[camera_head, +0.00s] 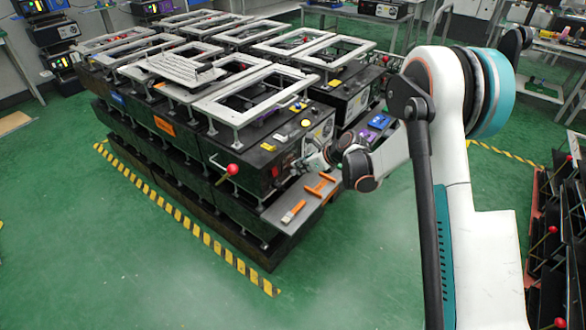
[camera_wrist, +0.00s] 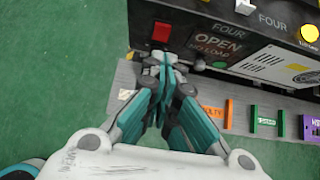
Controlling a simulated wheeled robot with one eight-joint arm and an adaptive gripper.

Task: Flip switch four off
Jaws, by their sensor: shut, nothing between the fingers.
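Switch four is likely the red rocker (camera_wrist: 161,32) on the dark front panel, left of the sign reading FOUR, OPEN, NO LOAD (camera_wrist: 208,42) in the wrist view. Whether it is on or off cannot be read. My gripper (camera_wrist: 163,60) is shut and empty, with its fingertips just below the red rocker. Whether the tips touch the panel cannot be told.
A lever with a red ball (camera_head: 232,169) sticks out to the left. White frames (camera_head: 250,92) lie over the units. Green floor (camera_head: 150,250) in front is clear inside and outside the striped tape.

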